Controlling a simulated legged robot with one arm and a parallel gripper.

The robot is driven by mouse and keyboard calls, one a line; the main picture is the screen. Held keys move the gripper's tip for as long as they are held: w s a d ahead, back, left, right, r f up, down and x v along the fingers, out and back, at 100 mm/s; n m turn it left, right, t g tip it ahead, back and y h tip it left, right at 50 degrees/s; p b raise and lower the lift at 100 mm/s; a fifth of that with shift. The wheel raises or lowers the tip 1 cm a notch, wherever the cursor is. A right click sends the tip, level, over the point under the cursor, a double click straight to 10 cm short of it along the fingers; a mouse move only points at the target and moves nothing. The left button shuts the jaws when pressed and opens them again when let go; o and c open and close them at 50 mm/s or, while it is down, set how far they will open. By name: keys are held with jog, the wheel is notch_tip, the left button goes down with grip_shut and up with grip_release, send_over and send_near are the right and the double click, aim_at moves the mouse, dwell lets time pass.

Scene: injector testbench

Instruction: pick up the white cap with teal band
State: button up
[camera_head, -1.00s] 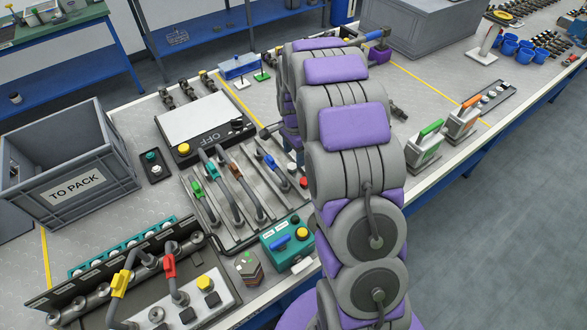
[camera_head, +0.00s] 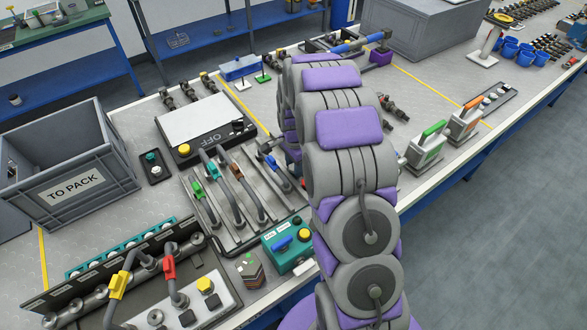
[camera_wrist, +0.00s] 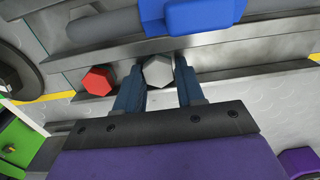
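In the wrist view a light grey-white hexagonal cap (camera_wrist: 158,70) lies beside a metal rail, between the fingertips of my gripper (camera_wrist: 158,78). The two dark blue fingers stand apart, one on each side of the cap. Whether they touch it is unclear. A red hexagonal cap (camera_wrist: 97,80) is just left of the left finger. In the head view my arm hides the gripper and the cap. White caps also sit in a teal rack (camera_head: 122,248) at the left there.
A blue-handled part (camera_wrist: 200,15) lies on the rail beyond the fingers. A dark rack (camera_head: 322,44) stands at the back behind my arm, with a purple block (camera_head: 380,57) near it. The grey TO PACK crate (camera_head: 118,155) stands at left.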

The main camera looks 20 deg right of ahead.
jog(key=shift+a, duration=0.1)
jog(key=c, duration=0.5)
jog(key=shift+c, duration=0.6)
